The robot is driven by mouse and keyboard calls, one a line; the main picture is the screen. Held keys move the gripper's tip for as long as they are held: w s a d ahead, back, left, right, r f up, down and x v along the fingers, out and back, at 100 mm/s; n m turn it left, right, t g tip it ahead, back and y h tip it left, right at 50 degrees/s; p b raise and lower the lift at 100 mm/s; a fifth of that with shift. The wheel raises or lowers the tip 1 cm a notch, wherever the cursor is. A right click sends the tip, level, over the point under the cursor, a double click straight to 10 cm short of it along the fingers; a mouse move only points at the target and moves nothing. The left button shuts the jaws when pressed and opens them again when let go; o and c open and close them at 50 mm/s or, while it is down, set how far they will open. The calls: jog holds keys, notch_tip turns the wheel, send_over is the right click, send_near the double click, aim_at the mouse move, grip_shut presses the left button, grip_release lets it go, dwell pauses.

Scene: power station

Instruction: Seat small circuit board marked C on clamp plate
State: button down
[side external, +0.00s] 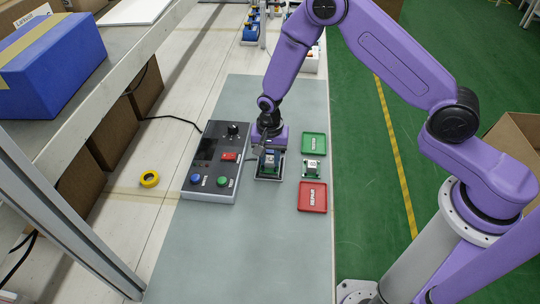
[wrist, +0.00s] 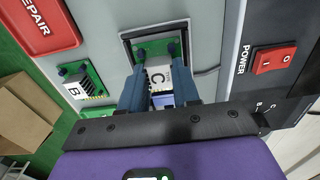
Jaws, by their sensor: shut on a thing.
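The small circuit board marked C (wrist: 156,74) is green with a white block lettered C. My gripper (wrist: 164,92) is shut on it, with a finger on either side. The clamp plate (wrist: 127,50) is a dark square frame under and just beyond the board. In the side view my gripper (side external: 268,148) points down over the clamp plate (side external: 268,179), and the held board (side external: 270,160) is partly hidden by the fingers. I cannot tell whether the board touches the plate or is a little above it.
A second board marked B (wrist: 76,88) stands right of the plate in the side view (side external: 312,169), between a green tray (side external: 314,144) and a red REPAIR tray (side external: 312,197). A control box (side external: 217,165) with buttons stands close left. The mat's front is clear.

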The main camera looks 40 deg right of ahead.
jog(key=shift+f, duration=0.45)
jog(key=c, duration=0.7)
grip_release()
jog(key=shift+c, duration=0.2)
notch_tip(320, 180, up, 18)
jog(key=f, duration=0.1)
jog(key=s+d+r+n, duration=0.3)
jog(key=s+n, duration=0.4)
jog(key=s, duration=0.3)
jog(key=s+d+r+n, duration=0.3)
jog(key=s+n, duration=0.4)
jog(key=s, duration=0.3)
jog(key=s+d+r+n, duration=0.3)
jog(key=s+n, duration=0.4)
jog(key=s, duration=0.3)
jog(key=shift+s+d+n, duration=0.3)
jog(key=shift+d, duration=0.2)
